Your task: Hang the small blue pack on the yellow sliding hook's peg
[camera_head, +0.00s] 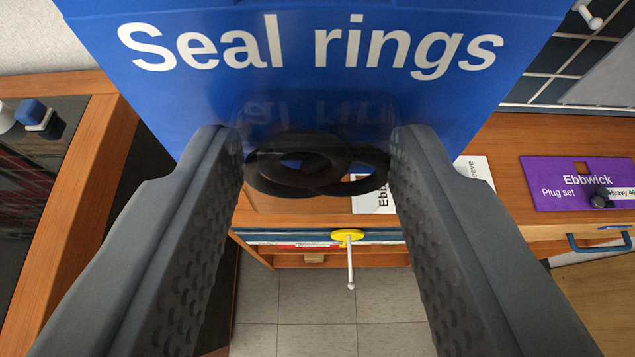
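The small blue pack (310,85), printed "Seal rings", fills the upper middle of the view, close to the camera. Black rings (300,165) show at its lower part. My gripper (312,140) has a finger on each side of this ring part and appears closed on it, holding the pack up over the furniture. The yellow sliding hook (347,236) sits below the pack on a rail along the bench front. Its pale peg (350,268) sticks out toward the bottom of the view and looks empty. The pack's hanging hole is not visible.
A purple Ebbwick plug-set pack (560,180) lies on the wooden bench at right, near a blue handle (598,242). A white pack (372,200) is partly hidden behind the right finger. A wood-edged dark panel (80,180) stands left. Tiled floor (310,315) is clear below.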

